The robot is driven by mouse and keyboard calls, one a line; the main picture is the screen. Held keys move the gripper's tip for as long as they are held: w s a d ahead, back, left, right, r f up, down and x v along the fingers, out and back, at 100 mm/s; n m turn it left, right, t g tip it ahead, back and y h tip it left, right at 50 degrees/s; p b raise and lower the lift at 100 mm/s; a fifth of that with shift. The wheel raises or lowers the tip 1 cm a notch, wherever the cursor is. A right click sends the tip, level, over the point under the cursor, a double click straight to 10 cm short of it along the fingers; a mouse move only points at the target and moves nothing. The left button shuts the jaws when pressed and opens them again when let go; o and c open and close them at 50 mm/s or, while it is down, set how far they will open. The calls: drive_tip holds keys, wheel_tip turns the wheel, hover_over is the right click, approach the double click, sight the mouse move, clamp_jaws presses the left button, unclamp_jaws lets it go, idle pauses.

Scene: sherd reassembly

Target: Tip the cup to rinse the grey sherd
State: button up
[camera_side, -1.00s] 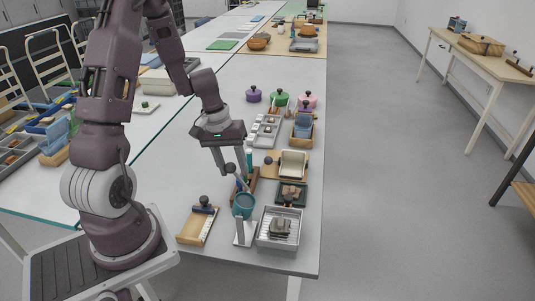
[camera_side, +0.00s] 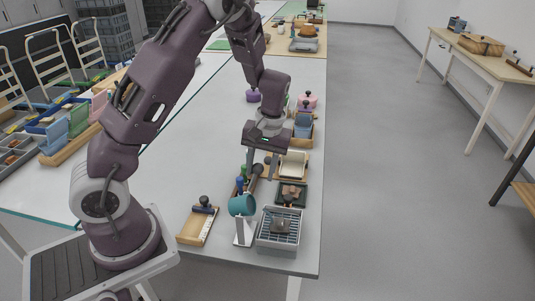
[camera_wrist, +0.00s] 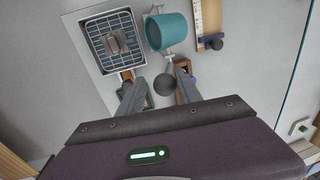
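The grey sherd (camera_wrist: 117,42) lies on a grid in the metal tray (camera_side: 261,246) right of the cup, and the tray's inside looks bluish. My gripper (camera_wrist: 158,74) is open above the cup, a finger on each side of the knob, with gaps visible between; contact cannot be told.
A wooden tray with a blue, dark-knobbed tool (camera_side: 203,203) lies left of the cup. A dark tray with brown pieces (camera_side: 291,193) and a cream dish (camera_side: 292,163) stand behind the metal tray. The table's right edge is close; bare table lies left.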

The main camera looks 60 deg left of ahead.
drive_tip(key=shift+w+d+f, duration=0.2)
drive_tip(key=shift+w+d, duration=0.05)
drive_tip(key=shift+w, duration=0.05)
drive_tip(key=shift+w+d+r, duration=0.1)
drive_tip(key=shift+d+r, duration=0.05)
drive_tip(key=shift+r, duration=0.75)
drive_tip(key=shift+w+d+r, duration=0.1)
drive_tip(key=shift+w+r, duration=0.05)
drive_tip(key=shift+r, duration=0.75)
drive_tip(key=shift+w+d+r, duration=0.1)
drive_tip(key=shift+d+r, duration=0.05)
drive_tip(key=shift+r, duration=0.75)
drive_tip(key=s+d+r+m+t+h, duration=0.15)
drive_tip(key=s+d+r, duration=0.3)
drive_tip(key=r, duration=0.45)
drive_tip(key=s+d+r+m+t, duration=0.2)
drive_tip(key=s+d+r+m, duration=0.1)
drive_tip(key=s, duration=0.5)
drive_tip(key=s+d+r+m+t, duration=0.3)
drive_tip(key=s+r+m, duration=0.1)
drive_tip(key=s, duration=0.4)
drive_tip(key=shift+s+d+r, duration=0.2)
drive_tip(key=shift+s, duration=0.1)
drive_tip(key=shift+m, duration=0.25)
